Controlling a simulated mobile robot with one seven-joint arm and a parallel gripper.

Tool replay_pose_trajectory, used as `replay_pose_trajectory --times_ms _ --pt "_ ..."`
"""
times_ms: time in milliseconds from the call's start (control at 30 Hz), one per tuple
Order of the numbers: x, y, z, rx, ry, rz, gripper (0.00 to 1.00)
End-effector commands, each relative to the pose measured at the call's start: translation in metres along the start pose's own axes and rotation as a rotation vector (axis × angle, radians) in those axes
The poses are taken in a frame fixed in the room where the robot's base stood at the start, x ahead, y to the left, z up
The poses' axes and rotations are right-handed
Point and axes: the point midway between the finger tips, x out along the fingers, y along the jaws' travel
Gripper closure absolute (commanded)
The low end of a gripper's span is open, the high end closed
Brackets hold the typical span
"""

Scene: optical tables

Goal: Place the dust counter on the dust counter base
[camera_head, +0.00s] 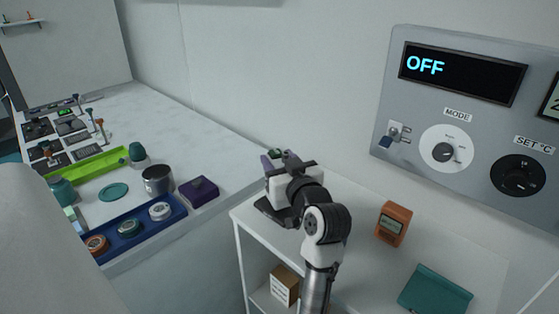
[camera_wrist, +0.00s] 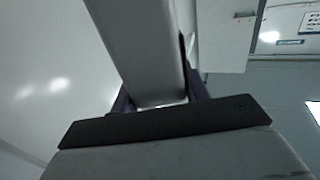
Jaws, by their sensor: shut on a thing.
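My gripper (camera_head: 274,187) is over the back left corner of the white shelf unit, beside the bench end. In the wrist view, a pale grey, long-sided body (camera_wrist: 148,55) sits between the dark fingers, and my gripper (camera_wrist: 160,103) is shut on it; I take it to be the dust counter. In the head view it is mostly hidden by my wrist. A dark flat piece (camera_head: 268,211) shows just below my gripper; I cannot tell whether it is the dust counter base or a finger. No other base is clearly recognisable.
An orange device with a small screen (camera_head: 393,223) and a teal case (camera_head: 435,291) stand on the white shelf unit (camera_head: 352,200). A purple block (camera_head: 198,191), a metal cup (camera_head: 157,180) and a blue tray (camera_head: 128,239) are on the bench. A control panel is on the wall.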

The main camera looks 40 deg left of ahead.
Motion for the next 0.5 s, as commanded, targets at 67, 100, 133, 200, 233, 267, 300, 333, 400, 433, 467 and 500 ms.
replay_pose_trajectory --times_ms 67,100,133,200,233,267,300,333,400,433,467,500 --pt "-0.0003 -0.0001 -0.0008 -0.001 0.004 0.0 1.0" --pt "-0.0003 0.0 -0.0002 -0.001 0.004 0.0 1.0" --pt "-0.0003 0.0 0.0003 -0.001 0.003 0.0 1.0" --pt "-0.0004 0.0 0.0017 -0.001 0.003 0.0 1.0" --pt "-0.0004 0.0001 0.0023 -0.001 0.003 0.001 1.0" --pt "-0.0004 0.0001 0.003 -0.001 0.003 0.001 1.0" --pt "-0.0004 0.0001 0.0038 -0.001 0.003 0.001 1.0" --pt "-0.0004 0.0001 0.0044 -0.001 0.003 0.001 1.0" --pt "-0.0004 0.0001 0.0057 -0.001 0.003 0.001 1.0" --pt "-0.0004 0.0001 0.0063 -0.001 0.003 0.001 1.0" --pt "-0.0004 0.0001 0.0069 -0.001 0.003 0.001 1.0" --pt "-0.0004 0.0001 0.0076 -0.001 0.003 0.001 1.0"
